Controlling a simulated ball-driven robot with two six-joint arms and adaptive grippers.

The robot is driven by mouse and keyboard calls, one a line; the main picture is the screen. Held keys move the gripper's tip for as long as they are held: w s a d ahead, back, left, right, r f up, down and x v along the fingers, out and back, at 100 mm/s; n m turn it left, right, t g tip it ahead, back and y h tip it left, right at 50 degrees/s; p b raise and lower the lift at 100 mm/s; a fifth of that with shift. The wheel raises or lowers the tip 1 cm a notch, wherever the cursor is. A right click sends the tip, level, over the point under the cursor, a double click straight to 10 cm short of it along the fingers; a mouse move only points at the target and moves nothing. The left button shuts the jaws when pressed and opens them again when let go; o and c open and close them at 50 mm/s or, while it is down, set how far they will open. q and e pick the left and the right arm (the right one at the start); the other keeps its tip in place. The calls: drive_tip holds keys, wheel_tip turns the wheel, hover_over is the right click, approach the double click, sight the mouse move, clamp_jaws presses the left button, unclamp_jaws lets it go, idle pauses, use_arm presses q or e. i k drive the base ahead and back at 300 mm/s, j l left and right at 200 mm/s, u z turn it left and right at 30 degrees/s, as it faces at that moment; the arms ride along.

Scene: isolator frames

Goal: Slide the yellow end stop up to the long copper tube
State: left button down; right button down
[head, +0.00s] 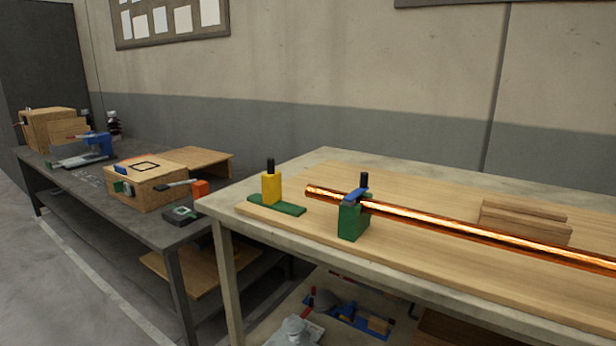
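The yellow end stop (271,188) stands upright with a black knob on top, on a green base strip (290,208) at the left end of the wooden board. The long copper tube (450,225) runs from near the stop off the right edge of the picture. The tube's left end is apart from the yellow stop, with a gap between them. A green support (353,220) with a blue clamp (357,196) and a black knob holds the tube near that end. Neither of my grippers shows in the head view.
Wooden blocks (525,224) stand by the tube at the right. The pale table's edge (228,215) runs along the left. A dark workbench (140,222) at the left holds a wooden box (150,188) and several tools. Below the table is a shelf with parts.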

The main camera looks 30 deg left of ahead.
sight(271, 181)
drive_tip(key=i+l, duration=0.1)
drive_tip(key=l, duration=0.2)
drive_tip(key=l+z, duration=0.1)
drive_tip(key=l, duration=0.2)
drive_tip(key=u, duration=1.5)
drive_tip(key=i+l, duration=0.05)
